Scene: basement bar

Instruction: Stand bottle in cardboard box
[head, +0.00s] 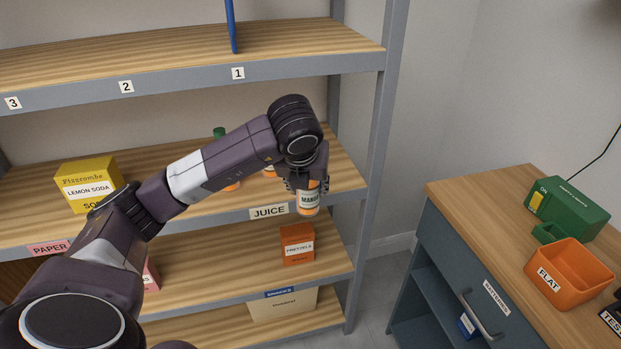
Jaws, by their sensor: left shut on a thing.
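My left gripper (306,186) is shut on an orange bottle (309,205) with a white label that seems to read MANGO. The bottle hangs roughly upright in front of the right end of the middle shelf, near the JUICE label. The gripper hides its top. A tan, cardboard-coloured box (283,312) with a blue label sits on the lowest shelf; whether it is open on top I cannot tell. My right gripper is not in view.
Behind my arm, other orange bottles (232,187) and a green-capped one are partly hidden. A yellow LEMON SODA box (88,186) and an orange PRETZELS box (297,244) stand on shelves. The cabinet (470,200) at right holds an orange FLAT bin (570,273) and a green device (568,205).

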